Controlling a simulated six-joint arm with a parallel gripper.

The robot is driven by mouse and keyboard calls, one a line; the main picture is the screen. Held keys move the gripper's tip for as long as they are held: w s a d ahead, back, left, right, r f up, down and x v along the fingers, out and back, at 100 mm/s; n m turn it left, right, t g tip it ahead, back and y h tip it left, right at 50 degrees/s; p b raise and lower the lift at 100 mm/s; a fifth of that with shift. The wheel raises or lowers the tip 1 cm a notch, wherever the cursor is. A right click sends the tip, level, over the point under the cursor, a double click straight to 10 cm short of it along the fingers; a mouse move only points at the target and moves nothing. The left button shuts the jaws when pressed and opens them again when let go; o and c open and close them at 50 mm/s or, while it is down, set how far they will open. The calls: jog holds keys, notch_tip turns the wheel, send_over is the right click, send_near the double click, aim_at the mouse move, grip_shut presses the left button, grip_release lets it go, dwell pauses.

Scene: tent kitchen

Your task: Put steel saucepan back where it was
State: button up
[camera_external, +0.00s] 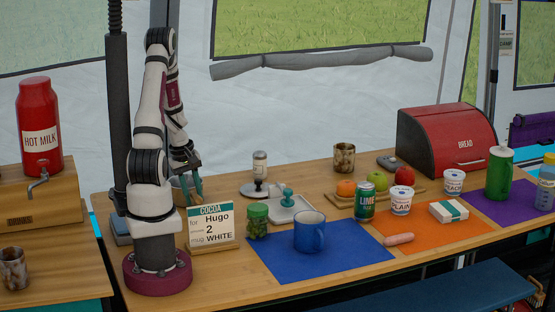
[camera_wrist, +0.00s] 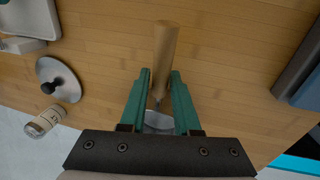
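The steel saucepan is mostly hidden; its wooden handle (camera_wrist: 165,50) shows in the wrist view, with a grey part of its body (camera_wrist: 158,122) between the fingers. My gripper (camera_wrist: 161,74) has its green fingers on both sides of the handle, with no clear gap, so it looks shut on it. In the external view my gripper (camera_external: 191,187) points down beside my arm, behind the cocoa sign. A little of the saucepan (camera_external: 177,192) shows there, partly covered by my arm. Whether it touches the table cannot be told.
The cocoa sign (camera_external: 211,226) stands in front of my gripper. A round metal lid (camera_external: 270,192) and a bottle (camera_external: 260,166) are to the right, then a tray (camera_external: 293,212), a green jar (camera_external: 257,221) and a blue mug (camera_external: 309,233). Bare wood surrounds the handle in the wrist view.

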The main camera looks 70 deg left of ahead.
jog(key=shift+o, duration=1.4)
notch_tip(320, 180, up, 12)
jog(key=s, duration=0.2)
jog(key=w+d+r+m+g, duration=0.1)
jog(key=w+d+r+m, duration=0.1)
jog(key=d+m, duration=0.45)
jog(key=w+d+r+m, duration=0.2)
jog(key=d+r+m, duration=0.15)
jog(key=d, duration=0.65)
jog(key=s+d+r+m+g+y, duration=0.1)
jog(key=s+d+m, duration=0.6)
jog(key=d+m, duration=0.3)
jog(key=m, duration=0.4)
jog(key=shift+d, duration=0.2)
